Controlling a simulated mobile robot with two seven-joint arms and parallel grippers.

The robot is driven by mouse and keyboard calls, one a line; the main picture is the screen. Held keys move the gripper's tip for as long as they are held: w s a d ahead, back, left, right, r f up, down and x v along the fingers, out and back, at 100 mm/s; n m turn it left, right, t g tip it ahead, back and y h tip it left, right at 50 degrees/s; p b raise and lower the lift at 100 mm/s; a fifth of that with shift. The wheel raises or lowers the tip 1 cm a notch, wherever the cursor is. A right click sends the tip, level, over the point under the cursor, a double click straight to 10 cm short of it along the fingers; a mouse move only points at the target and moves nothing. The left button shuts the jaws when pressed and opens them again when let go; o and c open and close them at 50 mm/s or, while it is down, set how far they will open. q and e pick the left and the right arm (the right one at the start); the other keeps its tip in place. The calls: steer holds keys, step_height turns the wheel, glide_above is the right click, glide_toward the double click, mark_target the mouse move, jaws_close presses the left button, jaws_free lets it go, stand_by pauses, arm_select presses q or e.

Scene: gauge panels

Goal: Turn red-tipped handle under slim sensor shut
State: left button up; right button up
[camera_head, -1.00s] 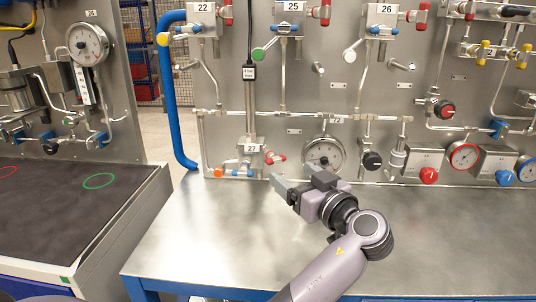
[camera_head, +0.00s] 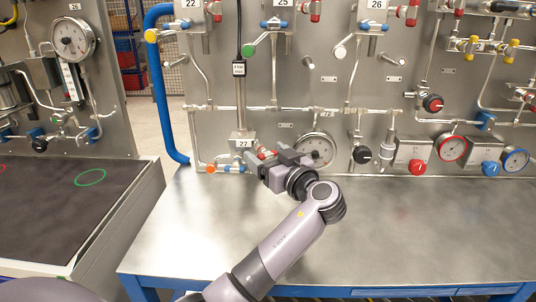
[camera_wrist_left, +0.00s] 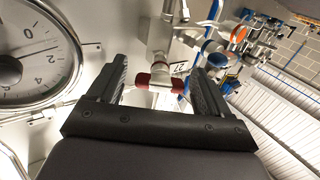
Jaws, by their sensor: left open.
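The slim sensor (camera_head: 240,95) is a thin upright tube with a dark cable, standing on the valve block labelled 27 (camera_head: 243,144) on the centre panel. The red-tipped handle (camera_head: 265,154) is at the right of that block, partly hidden by my gripper. In the left wrist view the handle (camera_wrist_left: 158,80) is a crosswise bar with red ends, lying between the two finger tips. My left gripper (camera_head: 267,160) is open around it; it also shows in the wrist view (camera_wrist_left: 161,78). Gaps seem to show beside both fingers; contact is unclear. My right gripper is not in view.
A round gauge (camera_head: 316,150) is close on the gripper's right and fills the left of the wrist view (camera_wrist_left: 30,60). The metal bench top (camera_head: 420,215) is clear.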

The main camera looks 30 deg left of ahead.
arm_select(q)
steer(key=c, duration=1.1)
steer(key=shift+o, duration=0.3)
steer(key=m, duration=0.2)
steer(key=shift+m+b, duration=0.3)
steer(key=shift+m, duration=0.1)
steer(key=m, duration=0.5)
steer(key=shift+m, duration=0.3)
steer(key=m, duration=0.4)
steer(key=shift+r+p, duration=0.1)
steer(key=shift+p, duration=0.2)
steer(key=m, duration=0.5)
steer(key=shift+m, duration=0.4)
steer(key=o, duration=1)
